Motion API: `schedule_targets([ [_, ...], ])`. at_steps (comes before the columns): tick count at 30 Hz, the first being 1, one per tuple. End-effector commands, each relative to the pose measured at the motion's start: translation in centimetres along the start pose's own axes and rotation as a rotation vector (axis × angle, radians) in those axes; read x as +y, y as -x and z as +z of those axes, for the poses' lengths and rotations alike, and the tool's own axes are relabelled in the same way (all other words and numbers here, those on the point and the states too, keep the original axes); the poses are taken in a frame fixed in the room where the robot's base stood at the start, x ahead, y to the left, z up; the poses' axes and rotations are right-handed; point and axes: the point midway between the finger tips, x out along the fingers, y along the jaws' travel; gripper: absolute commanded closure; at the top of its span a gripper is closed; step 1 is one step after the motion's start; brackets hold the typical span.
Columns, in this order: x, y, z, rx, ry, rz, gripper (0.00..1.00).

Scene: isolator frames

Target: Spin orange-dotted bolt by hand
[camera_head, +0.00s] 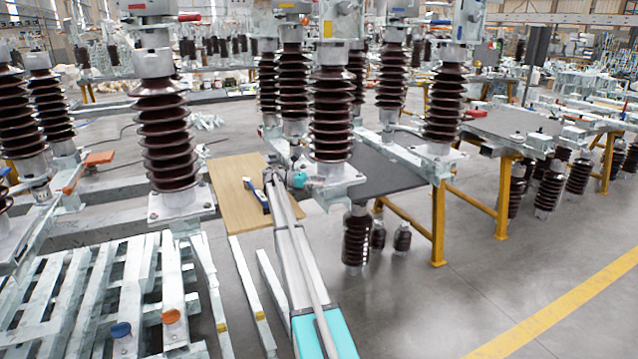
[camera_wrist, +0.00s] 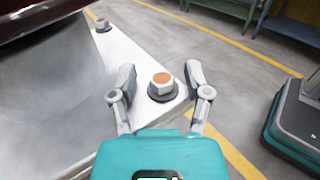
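The orange-dotted bolt (camera_wrist: 162,83) shows in the wrist view as a pale hex head with an orange top. It sits on a dark round washer near the corner of a metal base plate (camera_wrist: 128,65). My gripper (camera_wrist: 160,78) is open in the wrist view, with one finger on each side of the bolt and a visible gap to both. In the head view my gripper (camera_head: 284,178) is small beside the base of a brown ribbed insulator (camera_head: 331,115). The bolt cannot be made out there.
A second bolt (camera_wrist: 102,24) without a visible orange dot sits at the plate's far end. The insulator's grey flange (camera_wrist: 50,75) rises at left in the wrist view. A wooden board (camera_head: 232,190) with a blue-handled tool (camera_head: 257,195) lies beside my arm. Several insulators stand around.

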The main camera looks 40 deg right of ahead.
Motion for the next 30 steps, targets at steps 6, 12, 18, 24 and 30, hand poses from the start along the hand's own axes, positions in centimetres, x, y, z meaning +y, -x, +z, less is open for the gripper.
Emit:
schedule_targets([
  [6, -0.1, -0.1, 0.0, 0.001, 0.000, -0.002, 0.35],
  [12, -0.3, 0.4, 0.1, 0.003, 0.001, 0.006, 0.35],
  [18, -1.3, 2.2, 0.6, 0.011, 0.003, 0.042, 0.35],
  [24, -5.7, 4.6, -0.5, 0.104, -0.039, 0.120, 0.35],
  [30, -13.7, 6.4, -4.4, 0.333, -0.154, 0.199, 0.35],
])
